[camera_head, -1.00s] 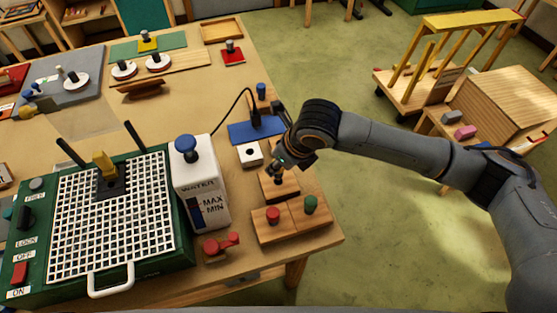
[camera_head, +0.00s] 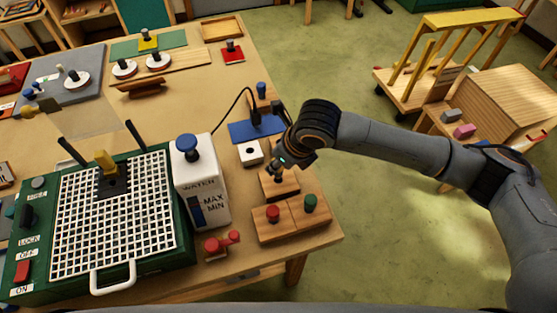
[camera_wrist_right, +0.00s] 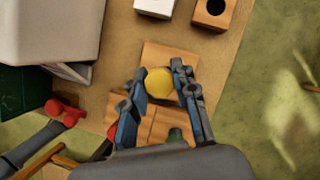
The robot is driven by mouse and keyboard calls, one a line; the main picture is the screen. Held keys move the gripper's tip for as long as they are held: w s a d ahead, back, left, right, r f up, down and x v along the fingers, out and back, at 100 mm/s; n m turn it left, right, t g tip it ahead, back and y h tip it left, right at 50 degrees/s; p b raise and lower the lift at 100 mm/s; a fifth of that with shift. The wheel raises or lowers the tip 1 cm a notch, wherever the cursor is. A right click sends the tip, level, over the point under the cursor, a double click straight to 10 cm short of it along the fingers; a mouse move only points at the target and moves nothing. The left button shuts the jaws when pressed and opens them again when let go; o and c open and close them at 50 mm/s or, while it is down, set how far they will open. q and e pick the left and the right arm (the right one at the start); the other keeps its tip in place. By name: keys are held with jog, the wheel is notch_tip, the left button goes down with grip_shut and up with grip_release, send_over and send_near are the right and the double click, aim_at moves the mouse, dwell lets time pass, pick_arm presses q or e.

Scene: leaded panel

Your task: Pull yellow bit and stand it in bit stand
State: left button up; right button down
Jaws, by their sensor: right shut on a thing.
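The yellow bit shows as a round yellow knob (camera_wrist_right: 159,82) in the right wrist view. My right gripper (camera_wrist_right: 160,90) is shut on it, with one finger on each side. The knob is over a small wooden block (camera_head: 271,187); its lower part is hidden, so I cannot tell whether it still sits in the block. In the head view, my right gripper (camera_head: 279,164) is just above this block. A wooden block with an open dark hole (camera_wrist_right: 215,10) is at the top of the wrist view. I cannot tell which block is the bit stand. My left gripper is not in view.
Wooden blocks with a red knob (camera_head: 273,213) and a green knob (camera_head: 310,202) stand close in front. A white block with a dark hole (camera_head: 250,152) lies behind. The white water tank (camera_head: 202,195) and gridded green machine (camera_head: 110,215) are left. The table's right edge is near.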

jog(key=shift+p, duration=0.65)
dwell(0.7)
jog(key=shift+f+b, duration=0.7)
jog(key=shift+f, duration=0.9)
jog(key=c, duration=1)
grip_release()
jog(key=v, duration=1.2)
